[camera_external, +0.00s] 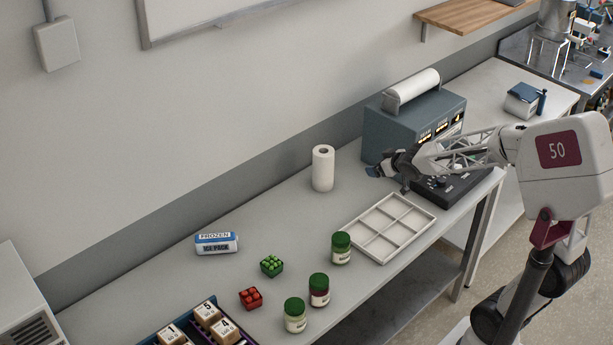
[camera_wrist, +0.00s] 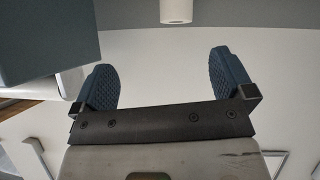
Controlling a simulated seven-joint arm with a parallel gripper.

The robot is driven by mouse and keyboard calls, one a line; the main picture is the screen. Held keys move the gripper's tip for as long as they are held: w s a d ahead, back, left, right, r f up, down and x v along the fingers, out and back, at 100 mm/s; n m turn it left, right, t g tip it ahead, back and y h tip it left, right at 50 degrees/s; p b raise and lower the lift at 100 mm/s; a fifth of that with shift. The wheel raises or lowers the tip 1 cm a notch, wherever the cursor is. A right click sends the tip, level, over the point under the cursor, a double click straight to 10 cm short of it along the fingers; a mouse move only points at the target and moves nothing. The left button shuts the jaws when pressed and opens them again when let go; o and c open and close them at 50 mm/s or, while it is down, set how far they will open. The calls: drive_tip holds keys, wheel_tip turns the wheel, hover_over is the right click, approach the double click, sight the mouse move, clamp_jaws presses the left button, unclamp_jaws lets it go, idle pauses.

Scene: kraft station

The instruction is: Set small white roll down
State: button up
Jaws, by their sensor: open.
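A small white roll (camera_external: 323,168) stands upright on the table in the external view, left of the teal machine. In the wrist view the white roll (camera_wrist: 176,10) shows at the top edge, partly cut off, beyond my fingers. My gripper (camera_external: 382,172) is to the right of the roll, in front of the teal machine. In the wrist view my gripper (camera_wrist: 170,85) has its two blue pads wide apart with nothing between them. The roll is apart from my gripper.
The teal machine (camera_external: 386,133) carries a larger white roll (camera_external: 412,86) on top. A white divided tray (camera_external: 414,212) lies in front. Green-lidded jars (camera_external: 341,250), a frozen ice pack (camera_external: 216,244) and small red and green blocks (camera_external: 271,266) stand to the left. Table around the roll is clear.

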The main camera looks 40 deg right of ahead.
drive_tip(key=s+a+g, duration=0.3)
drive_tip(key=s, duration=0.7)
drive_tip(key=s+a+g, duration=0.3)
drive_tip(key=s, duration=0.8)
drive_tip(key=s+a+g+y, duration=0.1)
drive_tip(key=s+a+g, duration=0.1)
drive_tip(key=s, duration=0.9)
drive_tip(key=shift+a+r+m+g, duration=0.4)
drive_tip(key=shift+a, duration=0.35)
